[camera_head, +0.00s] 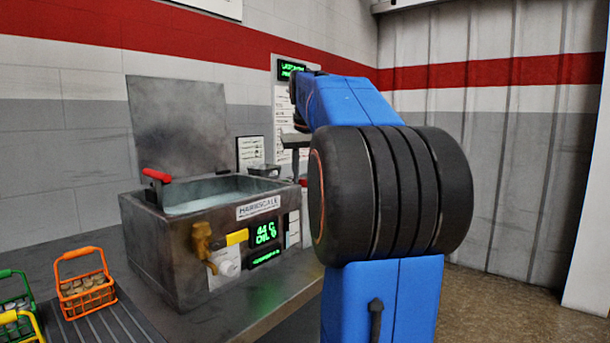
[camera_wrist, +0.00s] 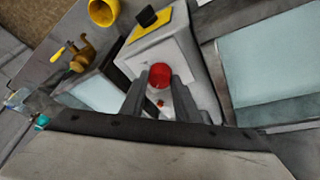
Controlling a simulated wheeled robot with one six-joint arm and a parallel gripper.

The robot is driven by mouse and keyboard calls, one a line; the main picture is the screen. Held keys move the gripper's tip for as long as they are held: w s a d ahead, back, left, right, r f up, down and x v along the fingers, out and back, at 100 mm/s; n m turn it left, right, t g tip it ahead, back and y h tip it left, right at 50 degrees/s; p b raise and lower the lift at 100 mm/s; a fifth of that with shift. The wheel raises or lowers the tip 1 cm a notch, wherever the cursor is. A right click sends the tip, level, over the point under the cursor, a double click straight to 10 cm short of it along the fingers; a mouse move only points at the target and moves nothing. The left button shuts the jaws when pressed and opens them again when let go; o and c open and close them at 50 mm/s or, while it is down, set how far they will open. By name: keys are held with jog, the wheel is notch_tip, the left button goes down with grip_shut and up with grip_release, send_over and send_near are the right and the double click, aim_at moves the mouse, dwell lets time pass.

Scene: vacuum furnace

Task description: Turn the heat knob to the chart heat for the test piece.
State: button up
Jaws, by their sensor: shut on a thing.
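In the wrist view, my gripper (camera_wrist: 160,82) has its two dark fingers close on either side of a round red knob (camera_wrist: 160,70). The knob is on a pale box (camera_wrist: 188,62); no pointer or scale marks on it are readable. I cannot tell from its look whether it is the heat knob. In the head view my blue arm hides the gripper and that knob. White printed sheets hang on the wall (camera_head: 283,122) and by the tank (camera_head: 250,152); their text is too small to read. I cannot make out the test piece.
An open liquid-filled tank (camera_head: 160,245) bears a green display (camera_head: 264,233) that seems to read "44 C OIL". A brass tap (camera_head: 201,242) with a yellow handle sticks out in front. An orange basket (camera_head: 84,282) stands on a ribbed mat at left. Floor shows at right.

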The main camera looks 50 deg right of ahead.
jog(key=m, duration=0.2)
jog(key=m+g+h, duration=0.1)
jog(key=m, duration=0.1)
jog(key=shift+w+m, duration=0.2)
jog(key=shift+m, duration=0.1)
jog(key=m+g, duration=0.1)
jog(key=m, duration=0.1)
jog(key=m+g, duration=0.1)
jog(key=m, duration=0.2)
jog(key=shift+w+g+h, duration=0.15)
jog(key=shift+g+h, duration=0.15)
jog(key=m+g, duration=0.1)
jog(key=m, duration=0.4)
jog(key=shift+w+g, duration=0.15)
jog(key=shift+g, duration=0.25)
jog(key=m+y, duration=0.1)
jog(key=m, duration=0.1)
jog(key=m+g, duration=0.1)
jog(key=m, duration=0.2)
jog(key=shift+w+d+g+y, duration=0.1)
jog(key=shift+g+y, duration=0.2)
jog(key=shift+y, duration=0.1)
jog(key=shift+m, duration=0.3)
jog(key=o, duration=1)
jog(key=shift+o, duration=0.2)
jog(key=shift+r, duration=0.1)
